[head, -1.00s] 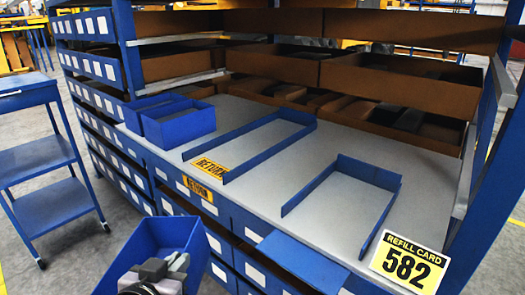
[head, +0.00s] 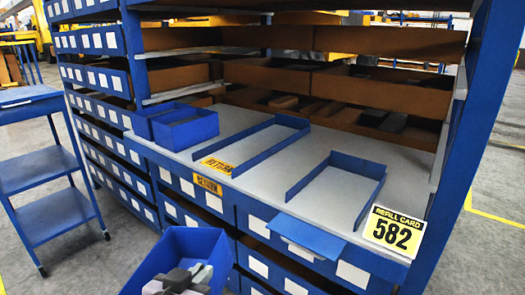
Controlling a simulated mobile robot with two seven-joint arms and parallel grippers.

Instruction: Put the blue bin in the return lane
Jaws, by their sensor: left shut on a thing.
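A blue bin (head: 160,257) is at the bottom of the head view, in front of the rack and apart from it. Grey and dark blocks (head: 180,280) show inside it. My left gripper is shut on this bin; its fingertips are hard to pick out at the lower picture edge. The return lane is an empty strip of grey shelf between low blue rails (head: 262,157), with a yellow RETURN label (head: 216,166) at its front end. Another RETURN label (head: 208,184) is on the shelf's front edge. My right gripper is not in view.
Two blue bins (head: 187,132) stand left of the return lane. A second empty railed lane (head: 345,162) lies to its right, with a blue flap (head: 305,236) in front. A REFILL CARD 582 sign (head: 395,232) is at the right. A blue cart (head: 45,165) stands at the left.

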